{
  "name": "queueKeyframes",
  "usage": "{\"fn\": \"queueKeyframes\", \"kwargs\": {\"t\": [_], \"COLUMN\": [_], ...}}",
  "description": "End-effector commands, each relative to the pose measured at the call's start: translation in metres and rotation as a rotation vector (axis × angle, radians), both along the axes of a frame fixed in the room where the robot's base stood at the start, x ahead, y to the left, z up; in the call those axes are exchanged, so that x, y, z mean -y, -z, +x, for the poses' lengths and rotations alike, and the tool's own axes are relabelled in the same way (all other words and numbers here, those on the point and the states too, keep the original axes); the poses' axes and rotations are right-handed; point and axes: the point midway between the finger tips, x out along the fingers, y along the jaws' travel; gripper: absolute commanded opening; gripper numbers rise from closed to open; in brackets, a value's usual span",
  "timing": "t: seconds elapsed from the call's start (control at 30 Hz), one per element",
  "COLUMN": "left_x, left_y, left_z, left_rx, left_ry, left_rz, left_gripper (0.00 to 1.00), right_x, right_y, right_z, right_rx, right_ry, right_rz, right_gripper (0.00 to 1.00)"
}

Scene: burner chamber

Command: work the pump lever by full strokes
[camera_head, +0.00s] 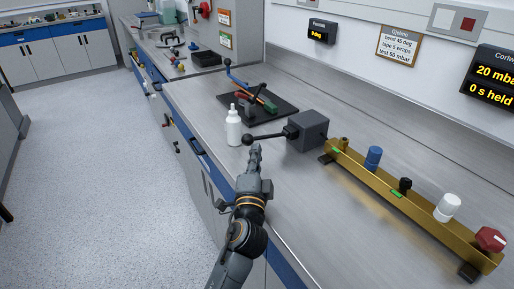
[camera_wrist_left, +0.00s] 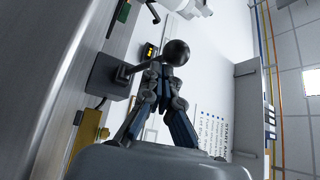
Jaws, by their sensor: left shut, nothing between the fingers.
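The pump lever is a dark rod ending in a black ball knob (camera_head: 248,140), which also shows in the left wrist view (camera_wrist_left: 176,52). The rod comes out of a dark grey pump box (camera_head: 309,130) on the bench and points left, roughly level. My left gripper (camera_head: 255,150) is shut and empty, its fingertips close by the knob on its near side. In the left wrist view its fingertips (camera_wrist_left: 164,72) meet just below the knob. I cannot tell whether they touch it. My right gripper is not in view.
A white bottle (camera_head: 233,128) stands just left of the knob. Behind it is a black mat (camera_head: 262,117) with tools. A brass rail (camera_head: 400,200) with coloured knobs runs right of the pump. A wall display (camera_head: 495,78) reads 20 mba and 0 s held.

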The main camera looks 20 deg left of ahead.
Motion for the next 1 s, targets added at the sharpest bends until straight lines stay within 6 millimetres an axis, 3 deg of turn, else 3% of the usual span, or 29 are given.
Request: {"fn": "queueKeyframes", "kwargs": {"t": [0.2, 0.33, 1.0], "left_x": [0.01, 0.015, 0.016], "left_y": [0.007, 0.007, 0.007], "left_z": [-0.036, -0.048, -0.052], "left_rx": [0.0, 0.005, 0.008], "left_ry": [-0.001, 0.002, 0.003], "left_rz": [-0.001, 0.001, 0.002], "left_gripper": [0.0, 0.0, 0.0], "right_x": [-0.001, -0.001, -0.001], "right_y": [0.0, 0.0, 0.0], "right_z": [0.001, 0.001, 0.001], "right_rx": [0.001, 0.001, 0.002], "right_ry": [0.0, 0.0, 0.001], "right_rz": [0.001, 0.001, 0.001], "right_gripper": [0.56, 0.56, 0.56]}}
